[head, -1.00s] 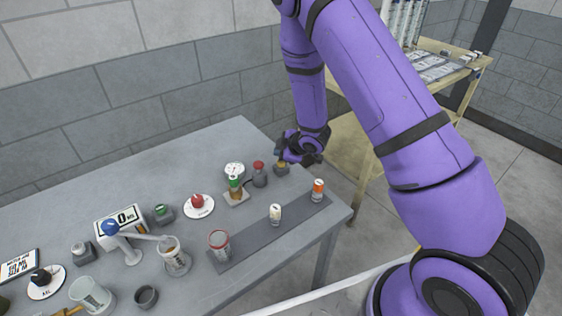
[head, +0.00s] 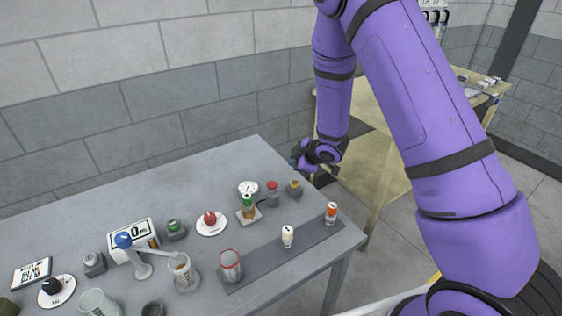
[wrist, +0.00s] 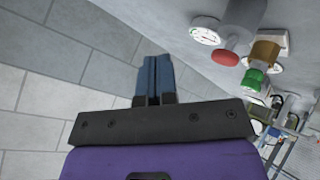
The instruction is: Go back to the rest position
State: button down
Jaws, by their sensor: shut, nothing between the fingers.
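My gripper (wrist: 155,80) shows in the wrist view as two dark blue fingers pressed together, with nothing between them. In the head view my gripper (head: 294,160) hangs above the far right corner of the grey table (head: 195,170), apart from the things on it. My purple arm reaches down to it from above right. A brass-topped device (head: 294,187) and a red-knobbed device (head: 272,192) stand just below and in front of the gripper.
A dark mat (head: 262,258) holds small bottles and a red-rimmed jar (head: 230,266). A wooden bench (head: 375,150) stands behind right. The table's back left is clear.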

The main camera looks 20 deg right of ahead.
jog(key=shift+w+d+r, duration=0.1)
jog(key=shift+r, duration=0.3)
jog(key=s+d+r+m+h, duration=0.2)
jog(key=s+d+r+m, duration=0.1)
jog(key=r, duration=0.5)
jog(key=s+d+r+m+h, duration=0.1)
jog(key=s+d+r+m, duration=0.15)
jog(key=r, duration=0.45)
jog(key=s+d+r+m+h, duration=0.2)
jog(key=s+r+m, duration=0.1)
jog(key=r, duration=0.5)
jog(key=s+r+m+g, duration=0.1)
jog(key=s+r+m, duration=0.2)
jog(key=s, duration=1.1)
jog(key=s+r+m+g, duration=0.1)
jog(key=s+r+m, duration=0.2)
jog(key=s+r, duration=0.5)
jog(key=s, duration=0.6)
jog(key=shift+s+a+r+g, duration=0.2)
jog(key=shift+s+g, duration=0.2)
jog(key=shift+m, duration=0.25)
